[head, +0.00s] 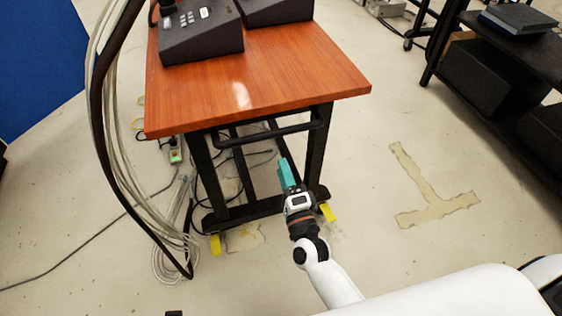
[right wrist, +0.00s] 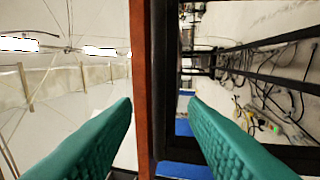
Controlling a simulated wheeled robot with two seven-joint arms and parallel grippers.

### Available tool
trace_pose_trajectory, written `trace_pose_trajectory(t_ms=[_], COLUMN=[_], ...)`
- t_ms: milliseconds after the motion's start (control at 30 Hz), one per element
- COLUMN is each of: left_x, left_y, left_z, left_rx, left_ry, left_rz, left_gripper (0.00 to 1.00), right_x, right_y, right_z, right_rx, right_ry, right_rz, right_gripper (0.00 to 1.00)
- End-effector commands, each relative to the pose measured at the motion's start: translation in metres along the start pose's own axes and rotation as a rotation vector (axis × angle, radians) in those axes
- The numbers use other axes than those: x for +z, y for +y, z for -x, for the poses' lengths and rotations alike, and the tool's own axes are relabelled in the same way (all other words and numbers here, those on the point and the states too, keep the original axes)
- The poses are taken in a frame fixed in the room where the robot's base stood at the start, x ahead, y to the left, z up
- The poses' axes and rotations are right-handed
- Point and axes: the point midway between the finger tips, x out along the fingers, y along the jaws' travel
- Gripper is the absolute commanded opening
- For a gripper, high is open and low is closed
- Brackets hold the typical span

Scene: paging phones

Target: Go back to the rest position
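My right gripper (head: 286,172) is in front of the wooden table (head: 300,70), below the near edge of its top in the picture, with its teal fingers pointing toward the table. In the right wrist view the two teal fingers (right wrist: 160,104) stand wide apart with nothing held between them. The table's reddish edge (right wrist: 143,60) crosses the gap beyond the fingers. A dark paging phone (head: 200,38) stands on the table at the back left, and part of a second phone (head: 275,10) shows beside it. My left gripper is not in view.
Cables (head: 108,130) hang down left of the table onto the floor. The table's black frame (head: 265,208) has yellow-marked feet. A dark shelf unit (head: 500,65) stands at the right, and a blue panel (head: 40,60) at the left. The floor between table and shelf is clear.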

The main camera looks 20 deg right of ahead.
Motion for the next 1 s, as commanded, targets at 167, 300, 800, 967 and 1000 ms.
trace_pose_trajectory(t_ms=[167,300,800,967,1000], left_x=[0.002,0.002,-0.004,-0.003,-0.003], left_y=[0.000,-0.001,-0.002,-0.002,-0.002], left_z=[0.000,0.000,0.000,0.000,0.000], left_rx=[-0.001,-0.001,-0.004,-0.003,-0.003], left_ry=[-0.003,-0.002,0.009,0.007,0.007], left_rz=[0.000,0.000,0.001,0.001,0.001], left_gripper=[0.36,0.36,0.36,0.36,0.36], right_x=[0.000,0.000,-0.018,-0.009,-0.004], right_y=[0.000,0.000,-0.080,-0.150,-0.163], right_z=[0.001,0.001,0.044,0.112,0.128], right_rx=[0.000,0.000,-0.327,-0.617,-0.674], right_ry=[0.000,0.000,0.286,0.603,0.674], right_rz=[0.000,0.000,0.436,0.824,0.896], right_gripper=[0.40,0.40,0.40,0.40,0.40])
